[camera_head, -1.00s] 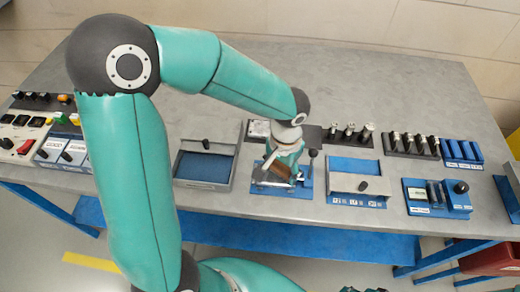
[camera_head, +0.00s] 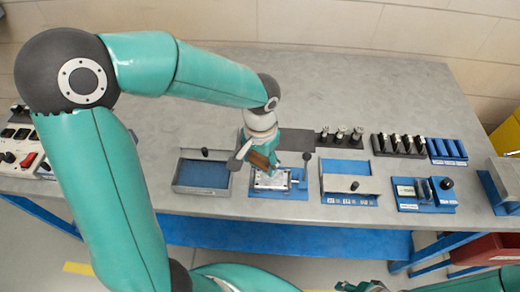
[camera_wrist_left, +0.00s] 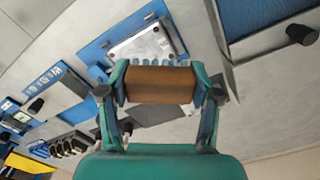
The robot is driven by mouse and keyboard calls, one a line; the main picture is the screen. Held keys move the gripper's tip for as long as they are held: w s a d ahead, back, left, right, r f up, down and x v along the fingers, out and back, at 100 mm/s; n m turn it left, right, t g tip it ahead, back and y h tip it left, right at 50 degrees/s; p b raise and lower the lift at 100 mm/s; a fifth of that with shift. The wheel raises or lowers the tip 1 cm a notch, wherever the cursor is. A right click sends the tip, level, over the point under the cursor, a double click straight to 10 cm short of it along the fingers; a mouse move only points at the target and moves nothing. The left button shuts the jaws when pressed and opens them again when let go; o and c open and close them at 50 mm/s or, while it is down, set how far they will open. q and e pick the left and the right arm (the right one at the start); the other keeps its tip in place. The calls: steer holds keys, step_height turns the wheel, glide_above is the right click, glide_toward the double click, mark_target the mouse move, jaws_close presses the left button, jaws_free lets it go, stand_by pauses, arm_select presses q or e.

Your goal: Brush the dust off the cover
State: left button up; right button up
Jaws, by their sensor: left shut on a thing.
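The cover is a silver metal plate (camera_head: 272,181) on a blue base on the bench. It also shows in the wrist view (camera_wrist_left: 146,44), just beyond the brush. My left gripper (camera_head: 262,160) is shut on a brown brush block (camera_wrist_left: 160,84) with pale blue bristles along its far edge. In the head view the brush (camera_head: 259,160) is at the cover's far left side. I cannot tell whether the bristles touch the cover. No dust is clear at this size. Dark and teal parts at the bottom edge may be my right gripper (camera_head: 362,287); its fingers are not clear.
A blue-lined tray (camera_head: 178,188) with a black knob stands left of the cover. A grey-lidded blue box (camera_head: 348,198) stands to its right, with racks (camera_head: 398,145) of small parts behind. A black-knobbed lever stands close right of the cover. The rear bench is clear.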

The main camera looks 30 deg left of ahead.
arm_select(q)
steer(key=shift+r+p, duration=0.85)
steer(key=shift+r, duration=0.6)
